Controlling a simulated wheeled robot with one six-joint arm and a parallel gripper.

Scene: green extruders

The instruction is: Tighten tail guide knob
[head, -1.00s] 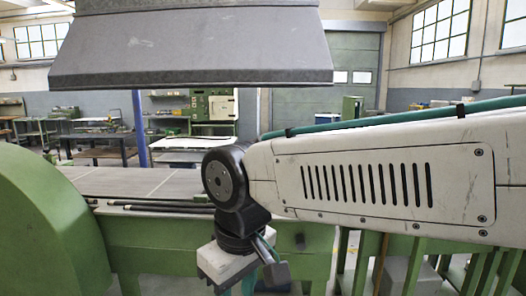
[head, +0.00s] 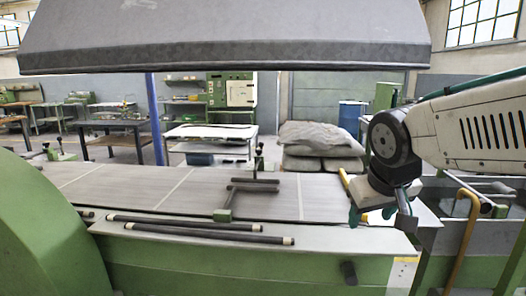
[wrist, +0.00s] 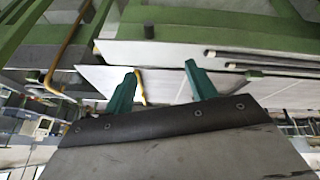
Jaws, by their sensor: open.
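A small black knob (head: 348,272) sticks out of the green front side of the long machine bed, low at the right. A similar black knob (wrist: 148,31) shows at the top of the wrist view. A guide with dark bars on a green post (head: 252,188) stands on the belt. I cannot tell for sure which part is the tail guide knob. My gripper (head: 365,215) hangs over the right end of the bed, above the front knob and apart from it. Its teal fingers (wrist: 161,70) are spread, with nothing held between them.
Two dark rods (head: 200,229) lie along the bed's near edge. A yellow bar (head: 345,180) is close behind my gripper. A grey hood (head: 220,35) hangs over the bed. A curved yellow rail (head: 463,235) stands at right. Much of the grey belt (head: 150,190) is bare.

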